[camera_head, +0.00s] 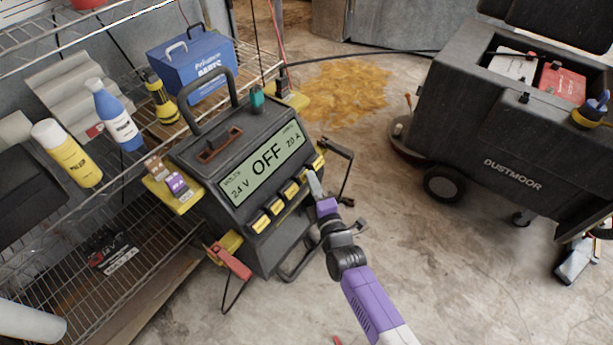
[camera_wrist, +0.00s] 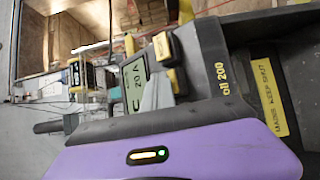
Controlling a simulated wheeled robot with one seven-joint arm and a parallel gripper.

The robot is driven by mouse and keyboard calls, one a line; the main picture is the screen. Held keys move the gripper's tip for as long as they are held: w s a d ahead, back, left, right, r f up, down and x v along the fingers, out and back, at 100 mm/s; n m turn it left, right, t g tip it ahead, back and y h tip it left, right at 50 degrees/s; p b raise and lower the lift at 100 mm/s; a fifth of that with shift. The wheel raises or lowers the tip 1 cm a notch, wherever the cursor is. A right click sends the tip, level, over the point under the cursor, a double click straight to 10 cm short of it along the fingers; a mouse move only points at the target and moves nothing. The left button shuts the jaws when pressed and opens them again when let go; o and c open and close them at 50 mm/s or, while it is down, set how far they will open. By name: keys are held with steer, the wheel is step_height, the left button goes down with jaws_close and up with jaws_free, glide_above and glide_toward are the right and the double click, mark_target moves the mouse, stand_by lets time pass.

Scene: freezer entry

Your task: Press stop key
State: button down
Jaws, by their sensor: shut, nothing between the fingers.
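The screen also shows partly in the wrist view (camera_wrist: 133,82). Below the screen runs a row of several yellow-and-black keys (camera_head: 276,208); their labels are too small to read, so I cannot tell which is stop. Two keys (camera_wrist: 163,47) show close up in the wrist view. My gripper (camera_head: 312,177) is shut and empty, its tips at the right end of the key row. I cannot tell whether they touch a key.
A red clamp (camera_head: 230,261) and a black handle (camera_head: 335,165) flank the charger. Bottles (camera_head: 115,118) and a blue box (camera_head: 191,62) stand on the shelf to the left. A black floor machine (camera_head: 500,140) stands at the right. A yellow-brown spill (camera_head: 345,90) covers the floor behind.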

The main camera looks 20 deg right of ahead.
stand_by(0.6)
steer(key=shift+s+d+r+p, duration=0.35)
steer(key=shift+s+r+p, duration=0.05)
steer(key=shift+s, duration=0.15)
steer(key=shift+s+d+r+p, duration=0.65)
steer(key=shift+s, duration=0.25)
steer(key=shift+s+d+r+p, duration=0.6)
steer(key=shift+s+r+p, duration=0.05)
steer(key=shift+s, duration=0.2)
